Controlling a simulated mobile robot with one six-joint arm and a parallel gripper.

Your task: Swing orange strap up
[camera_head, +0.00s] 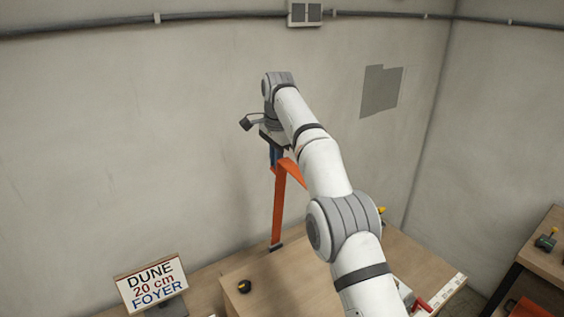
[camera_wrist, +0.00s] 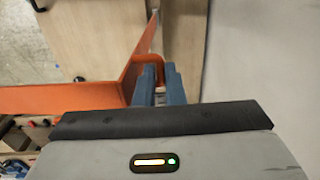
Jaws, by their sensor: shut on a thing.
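The orange strap (camera_head: 279,210) is an angular orange piece that rises from a dark foot (camera_head: 275,246) on the wooden bench near the wall. At its top it bends, and another length runs down to the right until my arm hides it. In the wrist view the strap (camera_wrist: 60,99) stretches left from the fingers, and a narrower length runs away toward the top. My gripper (camera_head: 275,157) is at the upper bend, with its blue fingers (camera_wrist: 159,78) close together and shut on the strap. The exact contact is partly hidden by the fingers.
The wooden bench (camera_head: 310,275) holds a small black-and-yellow object (camera_head: 244,286). A sign reading DUNE 20 cm FOYER (camera_head: 152,284) stands at left. The wall (camera_head: 130,130) is close behind my gripper, with a grey patch (camera_head: 380,90) at right. Another table (camera_head: 548,255) stands far right.

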